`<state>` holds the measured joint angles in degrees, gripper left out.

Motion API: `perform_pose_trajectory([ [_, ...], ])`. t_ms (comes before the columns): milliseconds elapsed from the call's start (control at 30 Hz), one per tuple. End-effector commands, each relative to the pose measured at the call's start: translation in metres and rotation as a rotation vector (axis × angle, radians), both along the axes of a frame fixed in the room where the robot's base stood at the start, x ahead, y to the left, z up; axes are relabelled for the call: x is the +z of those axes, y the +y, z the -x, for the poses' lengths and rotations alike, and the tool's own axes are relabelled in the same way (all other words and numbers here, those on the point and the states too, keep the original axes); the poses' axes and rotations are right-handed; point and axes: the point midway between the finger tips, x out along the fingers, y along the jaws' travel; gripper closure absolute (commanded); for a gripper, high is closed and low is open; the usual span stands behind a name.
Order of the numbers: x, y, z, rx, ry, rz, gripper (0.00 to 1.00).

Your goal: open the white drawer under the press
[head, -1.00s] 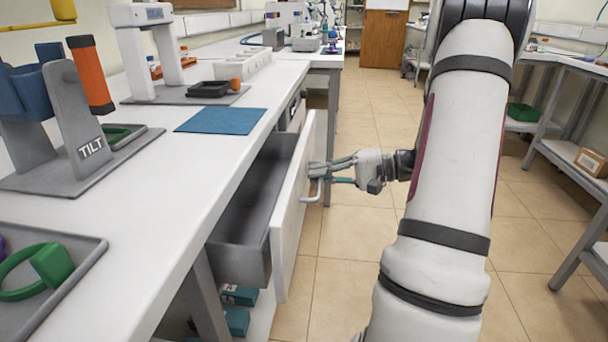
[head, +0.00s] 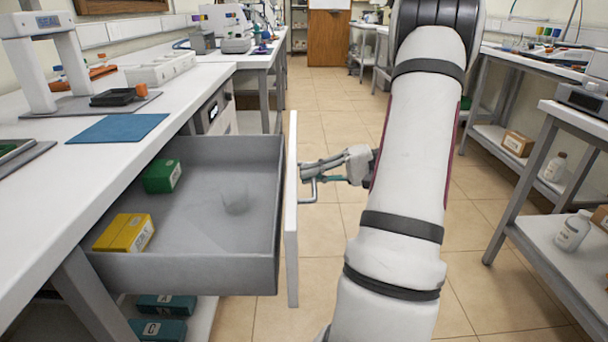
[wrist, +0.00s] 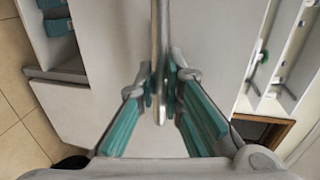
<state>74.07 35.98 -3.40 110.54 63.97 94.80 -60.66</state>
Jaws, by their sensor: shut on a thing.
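The white drawer (head: 291,230) is pulled far out from under the bench, and its grey inside shows in the head view. A green box (head: 161,176), a yellow box (head: 124,233) and a clear round vessel (head: 236,199) are in it. My gripper (head: 306,180) is at the outer face of the drawer front. It is shut on the metal handle (head: 309,190). In the wrist view, the teal-padded fingers (wrist: 161,88) close on both sides of the handle bar (wrist: 161,40). The press (head: 41,60) stands on the bench above, at the left.
Teal boxes (head: 160,328) sit on a lower shelf. Another bench with shelves (head: 545,215) stands at the right. The tiled aisle (head: 320,110) between is clear.

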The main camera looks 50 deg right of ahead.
Motion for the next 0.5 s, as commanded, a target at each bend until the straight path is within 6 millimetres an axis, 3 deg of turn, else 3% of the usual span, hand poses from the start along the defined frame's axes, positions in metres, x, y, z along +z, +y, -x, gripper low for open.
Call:
perform_pose_trajectory([
  [400, -0.0010, -0.0023, 0.0016, -0.003, 0.002, 0.002, 1.00],
  [433, -0.0010, -0.0023, 0.0016, -0.003, 0.002, 0.002, 0.87],
  [500, -0.0008, -0.0021, 0.0016, -0.003, 0.001, 0.002, 0.82],
])
